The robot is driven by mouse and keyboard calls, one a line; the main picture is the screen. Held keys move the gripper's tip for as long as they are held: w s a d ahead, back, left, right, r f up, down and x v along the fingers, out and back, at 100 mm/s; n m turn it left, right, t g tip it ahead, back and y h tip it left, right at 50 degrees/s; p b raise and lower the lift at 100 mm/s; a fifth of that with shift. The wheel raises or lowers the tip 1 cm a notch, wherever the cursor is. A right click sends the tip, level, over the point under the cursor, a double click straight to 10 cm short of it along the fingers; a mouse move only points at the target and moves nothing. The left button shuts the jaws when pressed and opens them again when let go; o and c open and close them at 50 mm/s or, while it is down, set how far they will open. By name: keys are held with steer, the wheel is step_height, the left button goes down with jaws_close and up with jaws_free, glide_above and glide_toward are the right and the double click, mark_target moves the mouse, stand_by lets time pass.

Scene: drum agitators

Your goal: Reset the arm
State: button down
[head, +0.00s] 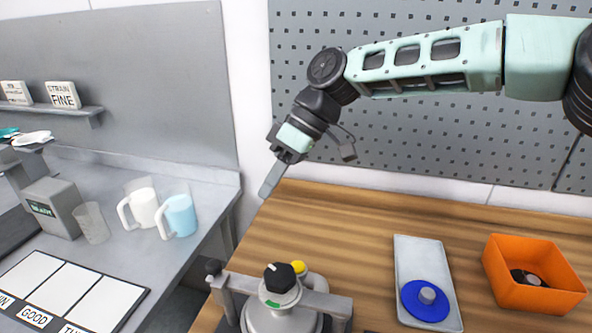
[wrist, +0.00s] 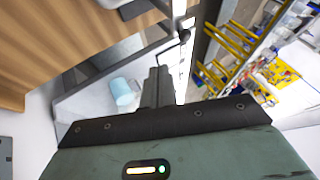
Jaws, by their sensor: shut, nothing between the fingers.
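My gripper (head: 270,182) shows in the head view at the end of my mint-green arm, which reaches in from the right. It is shut and empty, pointing down and to the left in the air near the left edge of the wooden bench (head: 350,205). In the wrist view my gripper (wrist: 157,88) shows as closed dark fingers with nothing held. Below it in the head view is a metal drum device (head: 283,318) with a black knob (head: 280,277) and a yellow button (head: 298,266).
A grey tray (head: 412,248) with a blue disc (head: 425,300) and an orange bin (head: 548,255) holding dark parts are at right. At left, a grey counter (head: 120,172) holds white and light-blue mugs (head: 180,215) and a grey box (head: 55,207). A pegboard (head: 420,150) stands behind.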

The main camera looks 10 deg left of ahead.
steer(key=s+d+f+m+t+h, duration=0.1)
steer(key=s+d+m, duration=0.2)
steer(key=s+d, duration=0.3)
steer(key=s+d+f+m+t+h, duration=0.2)
steer(key=s+d, duration=0.5)
steer(key=d, duration=0.7)
steer(key=s+d+f+m+t+h, duration=0.1)
steer(key=s+d+m, duration=0.4)
steer(key=d, duration=0.5)
steer(key=shift+s+d+f+t+h, duration=0.15)
steer(key=shift+s+f+t+h, duration=0.35)
steer(key=shift+s, duration=0.75)
steer(key=shift+r, duration=0.15)
